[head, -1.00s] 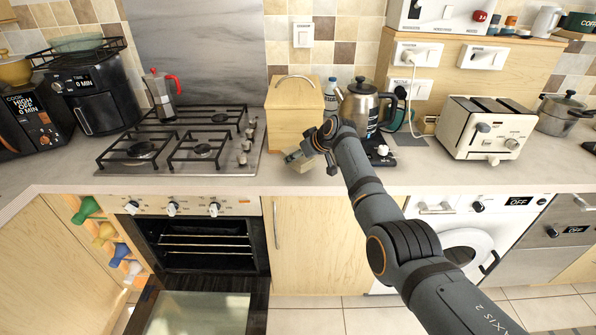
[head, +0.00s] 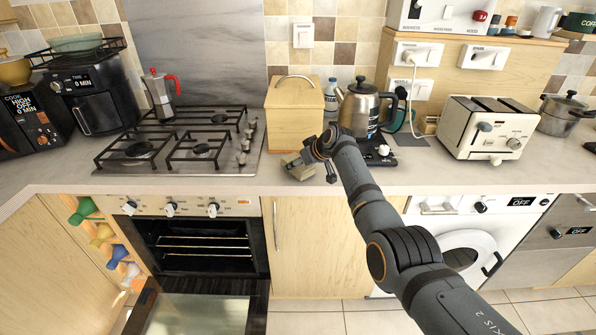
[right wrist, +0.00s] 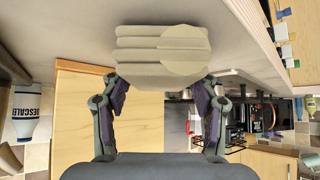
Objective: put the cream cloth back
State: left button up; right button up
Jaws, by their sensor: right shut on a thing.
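The cream cloth (right wrist: 160,52) shows in the right wrist view as a folded, ridged piece between the fingers of my right gripper (right wrist: 160,84). The gripper is shut on it. In the head view the cloth (head: 297,168) is a small beige patch at the counter surface, in front of the wooden bread box. My right gripper (head: 308,158) is directly over it and partly hides it. Whether the cloth touches the counter is hard to tell. My left gripper is not in view.
The wooden box (head: 294,107) stands just behind the cloth, and the kettle (head: 362,108) on its base is to the right. The gas hob (head: 190,142) lies to the left. A white toaster (head: 487,128) stands farther right. The oven door (head: 205,312) below hangs open.

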jog(key=shift+f, duration=0.2)
jog(key=o, duration=1.2)
jog(key=shift+o, duration=1.4)
jog(key=v, duration=1.2)
jog(key=shift+s+f, duration=0.1)
